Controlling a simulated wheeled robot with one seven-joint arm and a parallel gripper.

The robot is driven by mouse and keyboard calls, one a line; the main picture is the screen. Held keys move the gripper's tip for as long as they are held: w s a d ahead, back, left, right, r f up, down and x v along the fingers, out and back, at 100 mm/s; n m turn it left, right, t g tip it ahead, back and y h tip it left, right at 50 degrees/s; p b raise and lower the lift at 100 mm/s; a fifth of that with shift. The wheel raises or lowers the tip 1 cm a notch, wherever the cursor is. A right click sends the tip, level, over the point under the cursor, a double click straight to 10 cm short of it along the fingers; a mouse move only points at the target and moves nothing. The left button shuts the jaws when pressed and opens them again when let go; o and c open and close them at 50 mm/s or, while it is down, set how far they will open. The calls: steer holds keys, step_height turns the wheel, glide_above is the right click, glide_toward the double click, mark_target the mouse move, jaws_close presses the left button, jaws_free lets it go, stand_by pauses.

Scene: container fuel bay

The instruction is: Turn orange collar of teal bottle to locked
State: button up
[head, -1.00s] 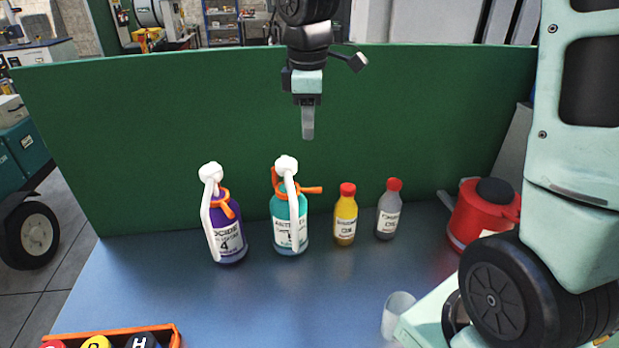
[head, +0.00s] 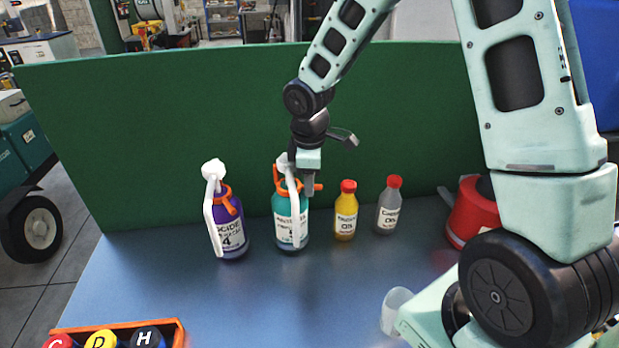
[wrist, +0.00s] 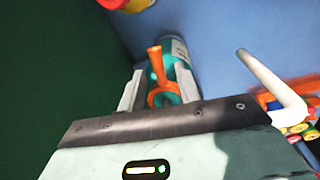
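The teal bottle (head: 282,228) stands upright on the blue table, with a white pump head and a long white spout tube (head: 291,205) down its front. In the wrist view the orange collar lever (wrist: 156,68) lies between my fingertips, above the teal bottle (wrist: 178,50). My gripper (head: 309,188) points down beside the bottle's neck at lever height. Its two fingers (wrist: 160,88) are apart, one on each side of the orange part. Contact cannot be made out.
A purple bottle (head: 229,230) with a similar white spout stands left. A yellow bottle (head: 345,218) and a grey bottle (head: 388,212) stand right. A red can (head: 470,215), a clear cup (head: 394,310) and an orange crate (head: 178,328) are around. A green panel (head: 150,150) closes the back.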

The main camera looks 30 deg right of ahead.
jaws_close()
steer(key=shift+s+a+m+b, duration=0.25)
steer(key=shift+m+b, duration=0.15)
steer(key=shift+m, duration=0.35)
steer(key=shift+s+a+m+b, duration=0.1)
steer(key=shift+a+m+b, duration=0.2)
steer(key=shift+m, duration=0.4)
steer(key=shift+s+a+m+b, duration=0.2)
steer(key=shift+m+b, duration=0.25)
steer(key=shift+m, duration=0.3)
jaws_free()
steer(key=shift+r, duration=0.1)
step_height(320, 180, up, 17)
steer(key=s+a+b, duration=0.1)
steer(key=b, duration=0.1)
steer(key=shift+a, duration=0.15)
